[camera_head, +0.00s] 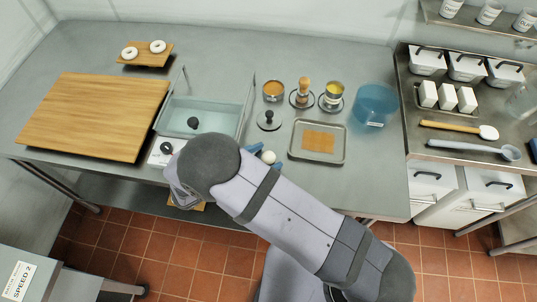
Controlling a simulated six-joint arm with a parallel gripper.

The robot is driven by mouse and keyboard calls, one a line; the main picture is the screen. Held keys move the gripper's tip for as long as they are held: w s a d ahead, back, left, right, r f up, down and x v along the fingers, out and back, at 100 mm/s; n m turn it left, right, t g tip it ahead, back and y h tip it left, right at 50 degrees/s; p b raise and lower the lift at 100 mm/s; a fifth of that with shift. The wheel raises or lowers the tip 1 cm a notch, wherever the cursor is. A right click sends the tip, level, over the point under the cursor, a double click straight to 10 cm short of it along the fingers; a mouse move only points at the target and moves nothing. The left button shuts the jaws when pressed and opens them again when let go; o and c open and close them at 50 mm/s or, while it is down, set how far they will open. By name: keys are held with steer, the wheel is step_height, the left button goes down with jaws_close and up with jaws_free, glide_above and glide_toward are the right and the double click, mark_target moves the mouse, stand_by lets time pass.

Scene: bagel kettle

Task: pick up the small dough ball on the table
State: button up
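A small pale dough ball (268,157) lies toward the front of the steel table, left of a tray. It sits just past the edge of my arm, which covers part of the table in front of it. Blue tips that look like the fingers of my gripper (267,158) show on two sides of the ball, close to it. The rest of my gripper is hidden behind my arm. Whether the fingers touch the ball cannot be told.
The tray (336,157) with a brown sheet is to the right. A water basin (202,107), a scale (158,153) and a wooden board (92,112) are to the left. A black-knobbed lid (268,121), small pots and a blue bowl (376,104) stand behind.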

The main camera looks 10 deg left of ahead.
mark_target(264, 158)
steer(key=c, duration=1.1)
steer(key=shift+r, duration=0.2)
steer(key=shift+r+b, duration=1.35)
steer(key=shift+r, duration=3.5)
